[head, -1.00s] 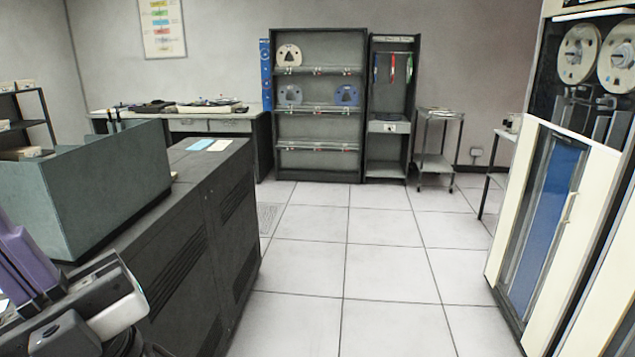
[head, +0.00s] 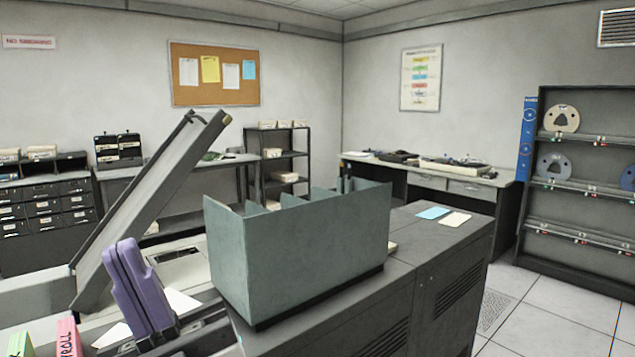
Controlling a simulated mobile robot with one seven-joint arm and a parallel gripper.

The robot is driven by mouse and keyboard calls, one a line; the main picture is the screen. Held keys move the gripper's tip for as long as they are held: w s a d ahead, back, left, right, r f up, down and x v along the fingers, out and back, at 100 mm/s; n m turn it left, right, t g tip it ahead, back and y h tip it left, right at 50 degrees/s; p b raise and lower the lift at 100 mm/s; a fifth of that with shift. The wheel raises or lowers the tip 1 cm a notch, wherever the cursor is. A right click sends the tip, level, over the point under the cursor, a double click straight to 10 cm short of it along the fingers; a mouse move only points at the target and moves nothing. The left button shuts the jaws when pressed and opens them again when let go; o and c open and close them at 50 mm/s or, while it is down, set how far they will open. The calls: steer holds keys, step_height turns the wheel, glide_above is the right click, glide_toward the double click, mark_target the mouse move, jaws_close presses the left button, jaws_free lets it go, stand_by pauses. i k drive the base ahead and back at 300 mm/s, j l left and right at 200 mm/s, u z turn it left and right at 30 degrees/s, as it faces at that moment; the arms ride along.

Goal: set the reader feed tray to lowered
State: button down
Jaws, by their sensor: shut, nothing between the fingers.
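The reader feed tray (head: 158,195) is a long grey channel at the left of the head view. It is tilted steeply, its upper end high at the right and its lower end down at the left, by the machine top. My gripper (head: 122,246) has two purple fingers, pressed together and pointing up, with nothing visible between them. It appears in front of the tray's lower part and covers a little of it. I cannot tell how far it is from the tray.
A grey-green divided bin (head: 300,255) stands on the dark cabinet (head: 455,260), right of my gripper. A pink card deck (head: 67,338) and a green one (head: 20,344) are at the bottom left. Blue (head: 433,213) and cream cards (head: 455,219) lie on the cabinet. Floor (head: 550,325) is clear at the right.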

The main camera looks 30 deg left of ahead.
mark_target(144, 200)
steer(key=i+l+u, duration=0.1)
steer(key=u, duration=0.35)
steer(key=i+l+u, duration=0.2)
steer(key=u, duration=0.25)
steer(key=i+l+u, duration=0.2)
steer(key=u, duration=0.2)
steer(key=i+l+u, duration=0.15)
steer(key=l+u, duration=0.15)
steer(key=u, duration=0.15)
steer(key=l+u, duration=0.25)
steer(key=u, duration=0.2)
steer(key=i+l, duration=0.05)
